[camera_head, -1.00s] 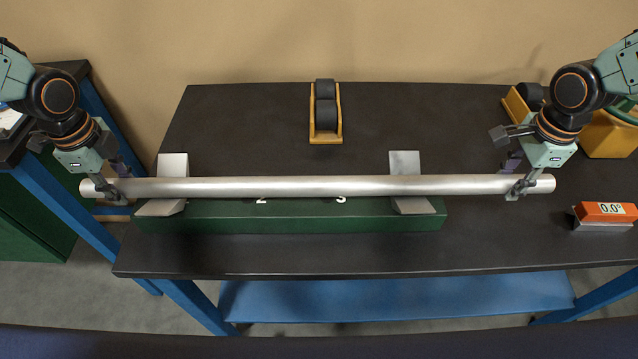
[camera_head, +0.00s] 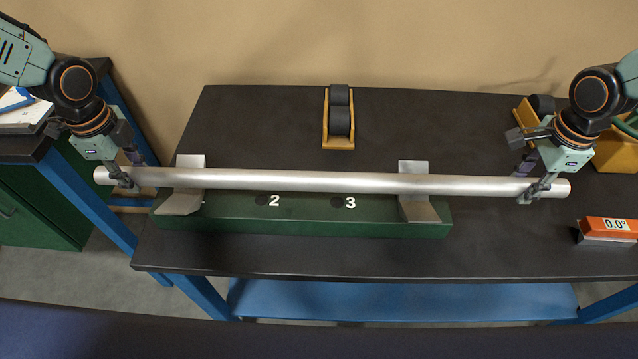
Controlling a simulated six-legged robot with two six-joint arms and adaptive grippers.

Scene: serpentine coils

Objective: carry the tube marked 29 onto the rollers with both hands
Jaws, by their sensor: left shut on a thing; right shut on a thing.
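A long silver tube (camera_head: 300,181) spans the table from left to right; I see no number on it. My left gripper (camera_head: 122,178) is shut on the tube near its left end. My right gripper (camera_head: 534,190) is shut on it near its right end. The tube crosses over the two grey supports of a green stand (camera_head: 300,222); I cannot tell how large any gap is. One roller stand, yellow with black rollers (camera_head: 339,118), stands behind the tube at the middle. Another yellow stand with a black roller (camera_head: 541,104) is partly hidden behind my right arm.
The green stand bears the numbers 2 and 3. An orange gauge reading 0.0° (camera_head: 608,226) sits at the right of the dark table (camera_head: 255,125). The table between tube and middle rollers is clear. A side bench (camera_head: 30,148) stands at the left.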

